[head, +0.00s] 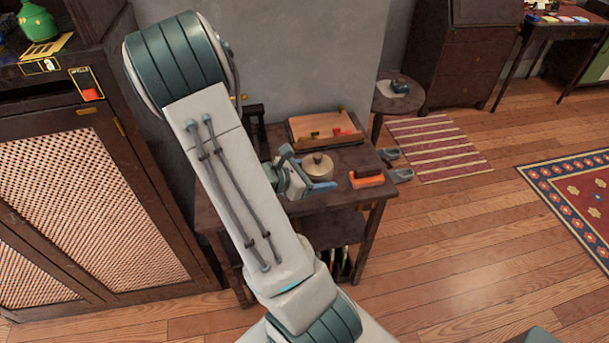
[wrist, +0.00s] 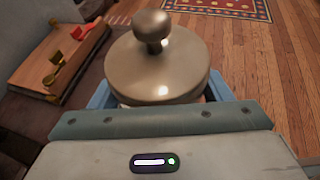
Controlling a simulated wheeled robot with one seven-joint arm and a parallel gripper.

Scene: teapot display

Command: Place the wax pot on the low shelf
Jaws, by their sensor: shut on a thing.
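The wax pot, a small round pot with a metallic lid and knob, shows in the head view (head: 317,167) over the small dark side table (head: 300,213). It fills the middle of the wrist view (wrist: 157,62). My gripper (head: 307,180) is shut on the pot, with its blue fingers on either side of it. The pot looks upright. Its underside is hidden, so I cannot tell whether it touches the tabletop. A low shelf (head: 330,224) shows under the tabletop, partly hidden by my arm.
A wooden tray (head: 308,131) with small red and yellow items lies at the table's back. An orange-and-dark block (head: 367,178) lies near its right edge. Upright items (head: 343,262) stand low beneath the table. A dark cabinet (head: 85,190) stands left. Open floor (head: 440,260) lies right.

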